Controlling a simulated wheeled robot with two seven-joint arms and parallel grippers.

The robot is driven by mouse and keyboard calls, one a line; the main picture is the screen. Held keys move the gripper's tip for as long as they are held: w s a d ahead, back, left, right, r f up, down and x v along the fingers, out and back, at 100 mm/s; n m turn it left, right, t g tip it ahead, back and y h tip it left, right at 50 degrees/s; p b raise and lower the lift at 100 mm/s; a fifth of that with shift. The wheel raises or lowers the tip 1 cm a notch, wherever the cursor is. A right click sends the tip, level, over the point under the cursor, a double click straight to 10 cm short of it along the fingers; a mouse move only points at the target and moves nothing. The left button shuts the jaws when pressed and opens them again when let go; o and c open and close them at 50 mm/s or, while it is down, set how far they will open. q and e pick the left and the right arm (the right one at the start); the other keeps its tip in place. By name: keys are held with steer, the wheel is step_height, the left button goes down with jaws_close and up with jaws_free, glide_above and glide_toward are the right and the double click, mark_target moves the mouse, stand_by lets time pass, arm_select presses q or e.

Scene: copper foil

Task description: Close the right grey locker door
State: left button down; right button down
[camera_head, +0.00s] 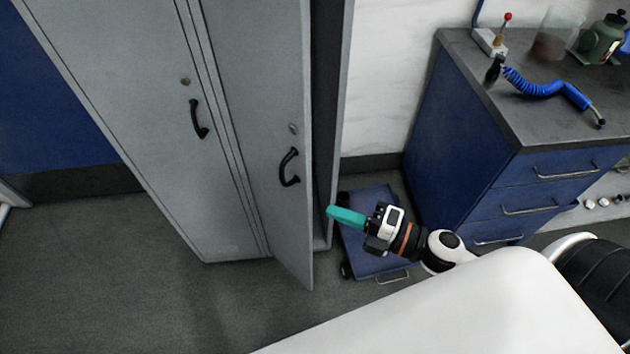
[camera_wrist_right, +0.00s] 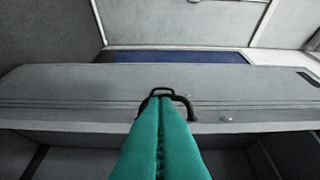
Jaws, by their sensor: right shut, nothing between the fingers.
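The right grey locker door (camera_head: 262,130) stands ajar, its free right edge swung out from the locker body, with a dark gap behind it. Its black handle (camera_head: 288,167) is near that edge. My right gripper (camera_head: 331,211) has teal fingers, pressed together and empty. In the head view it is just right of the door's free edge, below handle height; contact cannot be told. In the right wrist view the shut fingers (camera_wrist_right: 160,102) point towards the grey locker front (camera_wrist_right: 60,90), and a black handle (camera_wrist_right: 186,104) shows partly behind them. My left gripper is not in view.
The left grey locker door (camera_head: 130,110) looks shut, with its own black handle (camera_head: 198,118). A blue wheeled cart (camera_head: 372,262) sits on the floor behind my right gripper. A blue drawer cabinet (camera_head: 465,150) stands at the right. Floor in front of the lockers is clear.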

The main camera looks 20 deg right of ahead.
mark_target(311, 185)
steer(key=w+a+p, duration=0.1)
steer(key=w, duration=0.2)
steer(key=w+a+p, duration=0.1)
steer(key=w, duration=0.1)
steer(key=w+a+p, duration=0.1)
steer(key=w, duration=0.2)
steer(key=shift+w+a, duration=0.15)
steer(key=shift+w, duration=0.15)
steer(key=shift+w+d, duration=0.1)
steer(key=shift+d, duration=0.25)
steer(key=shift+d+f, duration=0.1)
steer(key=shift+d, duration=0.05)
